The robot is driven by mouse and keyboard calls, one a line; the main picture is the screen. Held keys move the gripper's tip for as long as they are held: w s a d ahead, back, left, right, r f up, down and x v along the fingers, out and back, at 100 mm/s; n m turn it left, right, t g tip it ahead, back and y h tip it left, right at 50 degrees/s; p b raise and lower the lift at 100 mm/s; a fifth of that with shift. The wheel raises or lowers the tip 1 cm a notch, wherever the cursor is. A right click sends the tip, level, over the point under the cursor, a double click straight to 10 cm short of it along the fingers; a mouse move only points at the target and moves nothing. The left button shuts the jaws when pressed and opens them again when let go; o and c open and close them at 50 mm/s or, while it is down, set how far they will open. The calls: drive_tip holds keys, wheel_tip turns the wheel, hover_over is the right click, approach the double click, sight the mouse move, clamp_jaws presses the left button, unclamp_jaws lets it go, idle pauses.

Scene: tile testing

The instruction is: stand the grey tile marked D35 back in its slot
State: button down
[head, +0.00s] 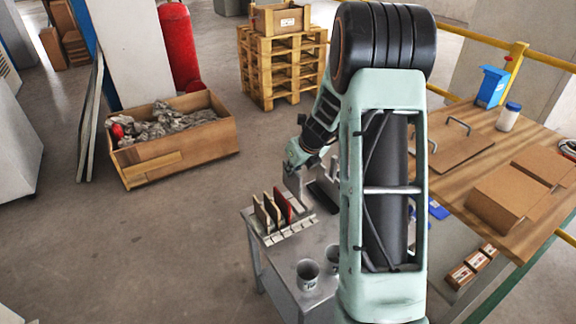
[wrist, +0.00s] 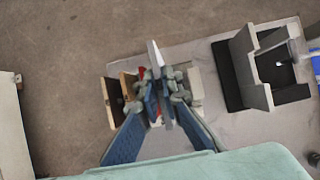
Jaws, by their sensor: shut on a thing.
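The grey tile (head: 297,184) is in my gripper (head: 299,168), above the right end of the slotted rack (head: 288,233). In the wrist view the tile (wrist: 156,57) shows nearly edge-on between the fingers of my gripper (wrist: 163,92), which are shut on it. The rack stands on a grey metal table and holds tan tiles (head: 262,213) and a red tile (head: 283,204) upright. The marking D35 is not readable. I cannot tell whether the tile's lower edge is in a slot or above it.
A dark angular stand (wrist: 240,75) is right of the rack in the wrist view. Two grey cups (head: 308,274) stand toward the front of the metal table (head: 258,247). A wooden workbench (head: 520,150) with boxes is at the right. My arm hides part of the metal table.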

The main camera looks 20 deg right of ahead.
sight(292, 192)
drive_tip(key=shift+s+f+b, duration=0.1)
drive_tip(key=shift+f+b, duration=0.25)
drive_tip(key=shift+b, duration=0.05)
drive_tip(key=shift+f+b, duration=2.8)
drive_tip(key=shift+r, duration=0.1)
drive_tip(key=shift+f, duration=0.2)
drive_tip(key=shift+f+b, duration=1)
drive_tip(key=shift+f, duration=0.5)
drive_tip(key=c, duration=2)
unclamp_jaws()
drive_tip(key=shift+c, duration=0.2)
